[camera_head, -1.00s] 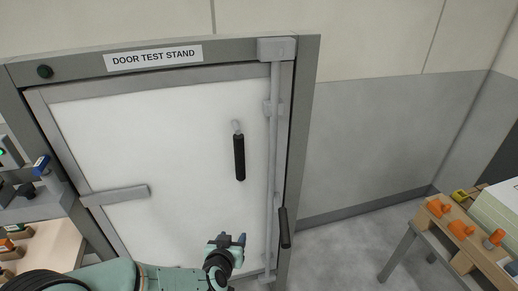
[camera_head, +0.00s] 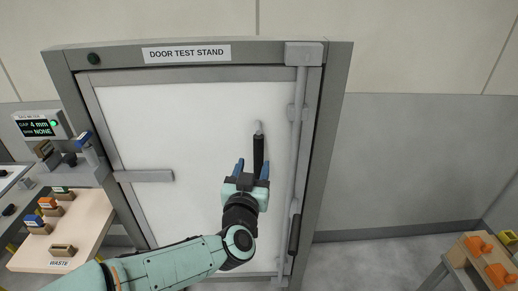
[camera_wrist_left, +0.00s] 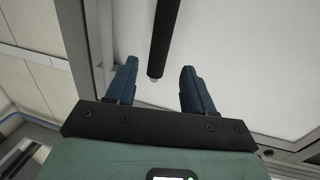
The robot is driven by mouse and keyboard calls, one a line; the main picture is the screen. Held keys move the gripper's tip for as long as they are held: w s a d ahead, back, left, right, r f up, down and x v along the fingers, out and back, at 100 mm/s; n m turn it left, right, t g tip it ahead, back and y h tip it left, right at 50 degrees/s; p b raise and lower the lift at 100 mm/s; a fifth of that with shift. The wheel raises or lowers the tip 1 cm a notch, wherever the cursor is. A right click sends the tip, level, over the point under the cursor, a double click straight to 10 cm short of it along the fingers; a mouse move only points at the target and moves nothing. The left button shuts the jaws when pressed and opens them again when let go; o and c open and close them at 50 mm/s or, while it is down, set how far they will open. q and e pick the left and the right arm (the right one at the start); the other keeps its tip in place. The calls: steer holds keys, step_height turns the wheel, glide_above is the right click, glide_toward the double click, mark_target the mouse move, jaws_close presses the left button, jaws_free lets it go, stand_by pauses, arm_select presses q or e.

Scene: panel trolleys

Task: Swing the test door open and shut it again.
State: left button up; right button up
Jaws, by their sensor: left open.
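The test door (camera_head: 200,125) is a white panel in a grey frame under a "DOOR TEST STAND" sign, and it looks shut. A black upright handle (camera_head: 258,150) hangs on its right half; it also shows in the left wrist view (camera_wrist_left: 164,40). A grey rod with a second black grip (camera_head: 294,234) runs down the door's right edge. My left gripper (camera_head: 253,168) is open in front of the door at the handle's lower end. In the left wrist view the handle's end lies between and just beyond the open fingers (camera_wrist_left: 157,85). My right gripper is out of view.
A grey bar (camera_head: 145,176) crosses the door's left edge. A bench (camera_head: 85,225) with small bins and a gauge display (camera_head: 42,126) stands at the left. A wooden table (camera_head: 462,262) with orange parts stands at the lower right.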

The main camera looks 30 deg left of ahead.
mark_target(258, 153)
arm_select(q)
steer(key=p+x, duration=0.1)
steer(key=x, duration=0.7)
steer(key=shift+w+f, duration=0.1)
steer(key=shift+w, duration=0.05)
steer(key=shift+c, duration=0.3)
jaws_close()
